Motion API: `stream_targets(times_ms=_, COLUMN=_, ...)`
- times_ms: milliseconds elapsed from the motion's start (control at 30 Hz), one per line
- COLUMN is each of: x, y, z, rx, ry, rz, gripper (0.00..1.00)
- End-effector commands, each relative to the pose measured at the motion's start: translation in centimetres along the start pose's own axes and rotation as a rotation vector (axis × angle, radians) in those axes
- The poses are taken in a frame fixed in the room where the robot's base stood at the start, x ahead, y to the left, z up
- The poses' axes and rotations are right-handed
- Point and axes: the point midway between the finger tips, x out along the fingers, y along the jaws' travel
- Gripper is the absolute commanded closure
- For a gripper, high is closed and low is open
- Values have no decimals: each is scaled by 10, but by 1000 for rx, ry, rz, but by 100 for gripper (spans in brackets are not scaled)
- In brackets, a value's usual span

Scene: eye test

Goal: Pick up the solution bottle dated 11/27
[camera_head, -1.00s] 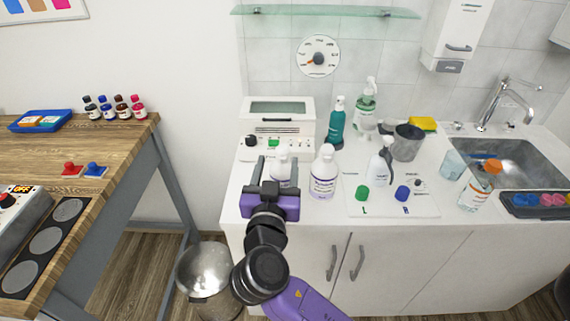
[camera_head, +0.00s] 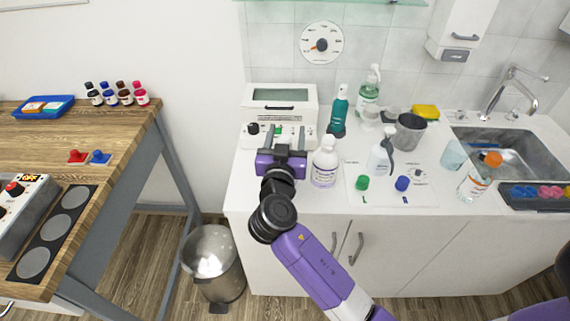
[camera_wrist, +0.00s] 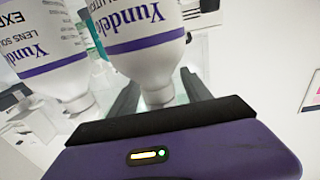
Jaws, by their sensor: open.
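Two white solution bottles with purple-banded labels show in the wrist view. One (camera_wrist: 140,30) stands in front of my gripper (camera_wrist: 160,80), its narrow end reaching between the two fingers. The other (camera_wrist: 45,50) is to its left, outside the fingers; its label reads "LENS SOLUTION" and "EXP", but the date is cut off. I cannot read 11/27 on either. In the head view, my gripper (camera_head: 283,143) is open at the counter, and one bottle (camera_head: 325,165) stands upright just right of it. The bottle at the fingers is mostly hidden behind my gripper there.
A white device (camera_head: 282,97) stands behind my gripper. A teal bottle (camera_head: 338,112), a clear green pump bottle (camera_head: 368,95), a white spray bottle (camera_head: 379,157) and a metal cup (camera_head: 409,135) stand to the right. A bin (camera_head: 212,255) is below left.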

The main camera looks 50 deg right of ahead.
Motion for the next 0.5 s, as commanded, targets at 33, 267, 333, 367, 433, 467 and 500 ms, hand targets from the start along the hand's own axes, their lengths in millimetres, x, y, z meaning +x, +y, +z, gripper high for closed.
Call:
stream_targets(times_ms=33, x=0, y=0, z=0, rx=0, ry=0, rz=0, gripper=43)
stream_targets(times_ms=267, x=0, y=0, z=0, rx=0, ry=0, rz=0, gripper=73)
stream_targets(times_ms=333, x=0, y=0, z=0, rx=0, ry=0, rz=0, gripper=86)
stream_targets(times_ms=367, x=0, y=0, z=0, rx=0, ry=0, rz=0, gripper=92)
stream_targets(times_ms=433, x=0, y=0, z=0, rx=0, ry=0, rz=0, gripper=100)
stream_targets(times_ms=467, x=0, y=0, z=0, rx=0, ry=0, rz=0, gripper=100)
stream_targets(times_ms=500, x=0, y=0, z=0, rx=0, ry=0, rz=0, gripper=100)
